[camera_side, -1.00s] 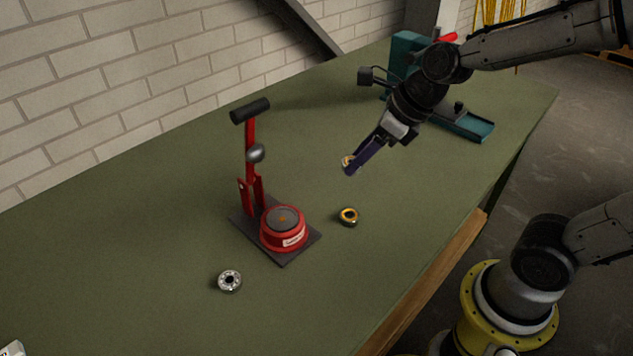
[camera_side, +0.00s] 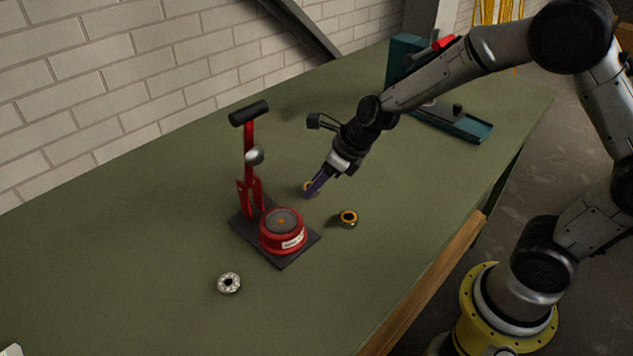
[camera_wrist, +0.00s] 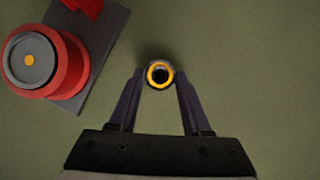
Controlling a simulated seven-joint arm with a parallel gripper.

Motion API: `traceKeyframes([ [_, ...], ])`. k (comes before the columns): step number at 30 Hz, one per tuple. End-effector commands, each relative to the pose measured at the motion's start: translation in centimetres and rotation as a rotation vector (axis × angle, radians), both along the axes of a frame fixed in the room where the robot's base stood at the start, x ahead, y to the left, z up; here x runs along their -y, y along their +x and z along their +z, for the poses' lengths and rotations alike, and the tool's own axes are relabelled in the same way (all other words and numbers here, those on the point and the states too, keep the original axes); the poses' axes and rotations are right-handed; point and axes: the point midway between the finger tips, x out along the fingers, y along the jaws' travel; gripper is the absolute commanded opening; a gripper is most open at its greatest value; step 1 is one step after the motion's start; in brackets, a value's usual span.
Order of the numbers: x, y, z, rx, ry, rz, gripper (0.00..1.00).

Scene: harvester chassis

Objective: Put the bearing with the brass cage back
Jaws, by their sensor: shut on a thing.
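My gripper (camera_side: 309,190) is shut on a small bearing (camera_side: 306,187). In the wrist view, the fingertips (camera_wrist: 159,76) hold a bearing with a bright yellow-orange ring and dark centre (camera_wrist: 159,74). In the side view the fingers partly hide it, and it shows tan or brass-coloured. It is behind and to the right of the red press, apparently above the table. Another bearing with a gold ring (camera_side: 348,218) lies on the table right of the press. A silver-grey bearing (camera_side: 229,283) lies in front of the press. I cannot clearly make out the cages.
The red press (camera_side: 284,240) stands on a dark base plate (camera_side: 290,258), with an upright lever and black handle (camera_side: 249,112). The press also shows at upper left in the wrist view (camera_wrist: 70,68). A teal machine (camera_side: 468,127) stands at the back right. The green table is otherwise mostly clear.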

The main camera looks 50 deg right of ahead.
Motion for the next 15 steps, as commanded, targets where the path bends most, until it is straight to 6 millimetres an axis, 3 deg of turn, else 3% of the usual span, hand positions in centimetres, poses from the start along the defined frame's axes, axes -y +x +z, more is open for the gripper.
traceKeyframes([
  [12, 0.01, 0.0, -0.45, 0.0, 0.0, -0.001, 0.0],
  [13, 0.01, -0.01, -0.52, 0.0, 0.0, 0.0, 0.5],
  [15, 0.0, 0.0, -0.48, 0.0, 0.0, 0.0, 0.63],
])
